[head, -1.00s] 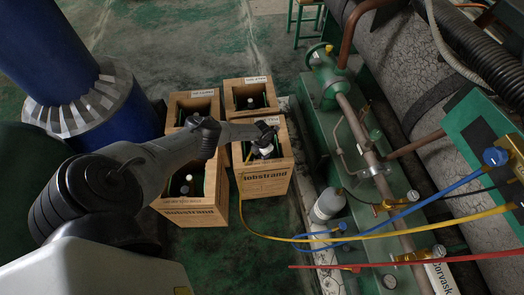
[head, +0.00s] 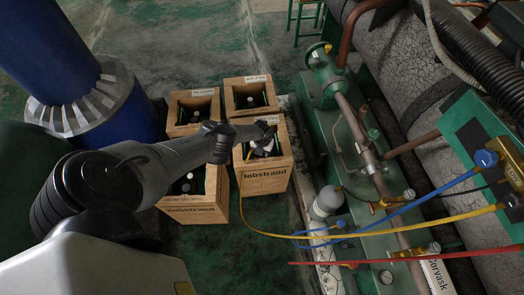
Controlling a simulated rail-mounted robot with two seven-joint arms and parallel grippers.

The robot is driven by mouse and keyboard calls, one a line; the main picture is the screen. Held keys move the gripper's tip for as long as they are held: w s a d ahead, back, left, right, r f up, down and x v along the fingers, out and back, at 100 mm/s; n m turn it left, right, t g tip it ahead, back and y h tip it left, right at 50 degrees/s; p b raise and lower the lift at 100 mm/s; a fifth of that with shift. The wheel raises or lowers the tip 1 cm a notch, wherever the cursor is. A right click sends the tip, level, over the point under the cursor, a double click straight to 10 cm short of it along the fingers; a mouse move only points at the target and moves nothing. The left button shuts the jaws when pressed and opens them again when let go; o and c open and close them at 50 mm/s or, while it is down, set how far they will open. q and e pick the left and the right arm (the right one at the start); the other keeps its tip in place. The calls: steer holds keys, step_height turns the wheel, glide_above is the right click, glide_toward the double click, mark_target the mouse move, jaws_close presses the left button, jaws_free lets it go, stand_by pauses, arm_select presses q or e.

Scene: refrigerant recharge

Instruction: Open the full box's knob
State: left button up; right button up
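Several wooden boxes with open tops stand on the floor in the middle, holding dark cylinders. My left arm reaches over the front-left box (head: 196,213) to the front-right box (head: 264,184), which has a yellow hose running from it. My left gripper (head: 270,143) is at that box's opening, right by a pale cylinder top (head: 262,152). The gripper covers the knob area, so I cannot tell whether its fingers are shut on a knob. The box labels are too small to read, so fullness cannot be told. My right gripper is not in view.
Two more boxes stand behind, a back-left box (head: 177,129) and a back-right box (head: 250,111). Blue, yellow (head: 420,224) and red hoses cross the right side near green machinery (head: 350,160). A grey-white canister (head: 327,201) stands right of the boxes. A blue column is at left.

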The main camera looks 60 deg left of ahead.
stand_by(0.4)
arm_select(q)
steer(key=o, duration=0.9)
steer(key=shift+r+p, duration=0.65)
step_height(320, 180, up, 12)
steer(key=p, duration=1.1)
steer(key=shift+r, duration=0.25)
